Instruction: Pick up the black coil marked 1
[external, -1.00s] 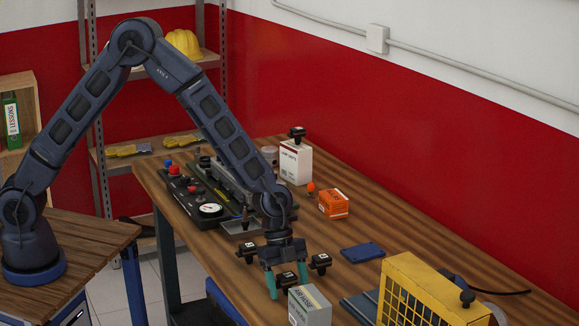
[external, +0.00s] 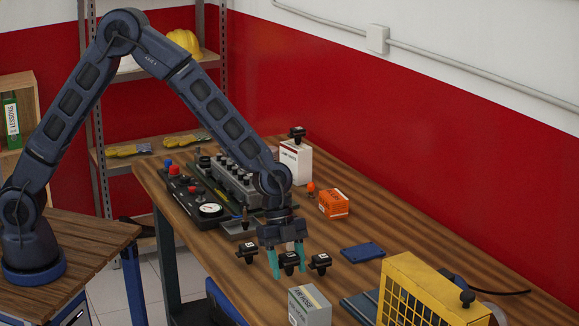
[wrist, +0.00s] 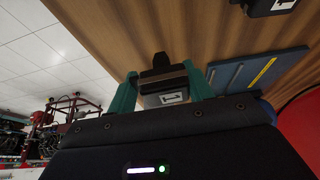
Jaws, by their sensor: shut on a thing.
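My gripper (external: 288,270) has its green fingers closed on a black coil (external: 289,259), held above the wooden bench. In the wrist view the coil (wrist: 163,75) sits between the two fingertips (wrist: 162,88), and its white label (wrist: 172,98) appears to read 1. Two similar black coils stand close by: one to the left (external: 247,252) and one to the right (external: 319,264). Another black coil (external: 297,132) rests on a white box (external: 296,163) farther back. Labels on these other coils are too small to read.
A grey box (external: 310,307) stands just in front of my gripper, with a yellow cage (external: 425,292) to its right. A black engine trainer panel (external: 195,203) lies behind to the left. An orange box (external: 333,204) and a blue flat item (external: 362,252) are to the right.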

